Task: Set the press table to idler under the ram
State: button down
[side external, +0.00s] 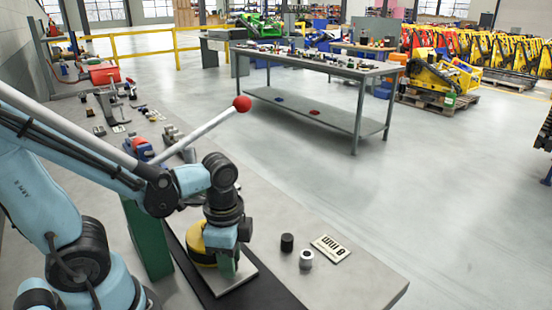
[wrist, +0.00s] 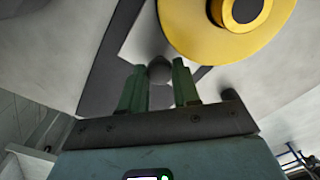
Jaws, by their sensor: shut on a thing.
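The press table, a light grey plate (side external: 236,284), lies on a dark rail (side external: 272,296) on the bench; its surface also shows in the wrist view (wrist: 135,45). A yellow round idler (side external: 197,246) with a dark centre sits on the plate, and it shows at the top of the wrist view (wrist: 190,32). My gripper (side external: 228,264) points down at the plate beside the idler. Its green fingers (wrist: 160,85) are shut on a grey rounded knob (wrist: 160,70). A lever with a red ball (side external: 242,104) rises behind my arm. The ram is not clearly seen.
A green block (side external: 147,240) stands left of the rail. A black cylinder (side external: 287,243), a silver cylinder (side external: 306,260) and a marked plate (side external: 330,248) stand right of the table. Small parts lie along the bench behind. The bench's right front corner is bare.

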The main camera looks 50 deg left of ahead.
jog(key=c, duration=0.8)
grip_release()
jog(key=shift+r, duration=6.05)
